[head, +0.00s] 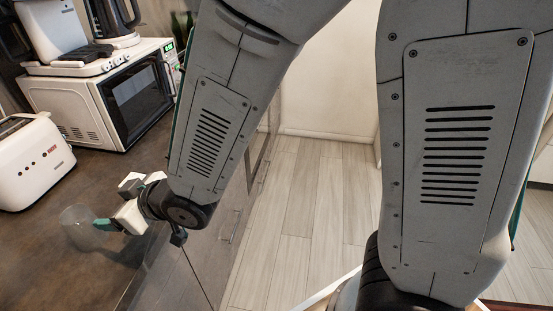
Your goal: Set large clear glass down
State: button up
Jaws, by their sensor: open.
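The large clear glass (80,228) is at the lower left on the dark countertop (40,270). It looks upright, and its base seems to be on or very close to the counter. My gripper (104,225) is at the glass's right side, with a green fingertip beside or touching its wall. The jaws are open. The far finger and the exact gap to the glass are hard to make out.
A white toaster (32,160) stands behind the glass, and a white microwave (115,92) with appliances on top is farther back. The counter's front edge runs under my wrist. Dark cabinet fronts (215,255) drop to a pale floor (310,200).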

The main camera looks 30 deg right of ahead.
jog(key=d+r+m+g+h, duration=0.1)
jog(key=d+r+m+h, duration=0.15)
jog(key=d, duration=0.75)
jog(key=d+r+m+g+h, duration=0.1)
jog(key=d+r+m+h, duration=0.2)
jog(key=d, duration=0.7)
jog(key=s+d+r+m+g+h, duration=0.2)
jog(key=s+d+r+g, duration=0.1)
jog(key=s+d, duration=0.4)
jog(key=s+d+r+m+g+h, duration=0.1)
jog(key=s+d+r+g, duration=0.2)
jog(key=s+d, duration=0.4)
jog(key=s, duration=0.6)
jog(key=shift+s+m+h, duration=0.2)
jog(key=shift+m+h, duration=0.15)
